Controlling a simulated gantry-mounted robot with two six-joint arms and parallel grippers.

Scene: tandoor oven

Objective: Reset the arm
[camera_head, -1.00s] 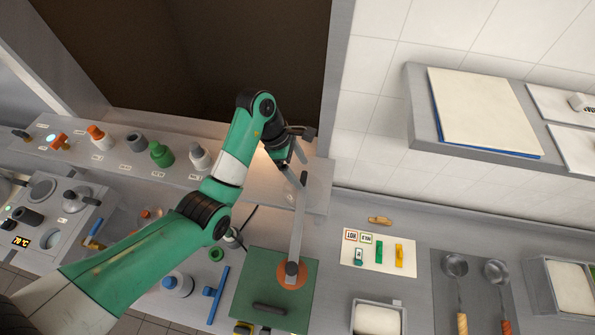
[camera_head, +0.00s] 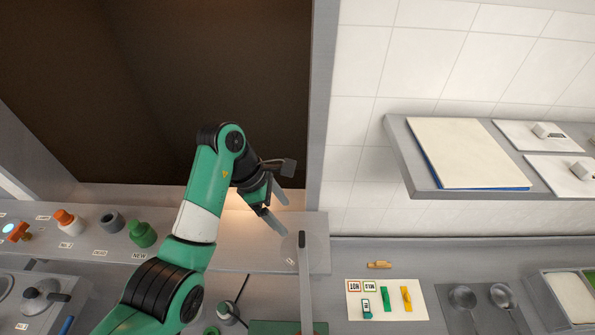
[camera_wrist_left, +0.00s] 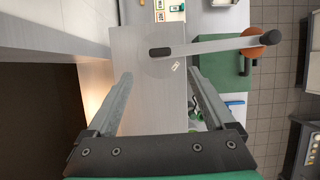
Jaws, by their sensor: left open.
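My left gripper (camera_head: 283,217) is open and empty, its two fingers spread above the grey ledge (camera_head: 250,250). In the left wrist view the gripper (camera_wrist_left: 158,75) has nothing between its fingers. A grey bar with dark end caps (camera_head: 304,270) lies just to the right of the fingertips in the head view, apart from them in the picture. My right gripper is not in view.
A dark opening (camera_head: 180,80) lies behind my left arm. Several capped bottles, including a green one (camera_head: 142,234), stand on the ledge at left. A white card with small tags (camera_head: 385,312), a wall shelf (camera_head: 400,150) and two ladles (camera_head: 462,297) are at right.

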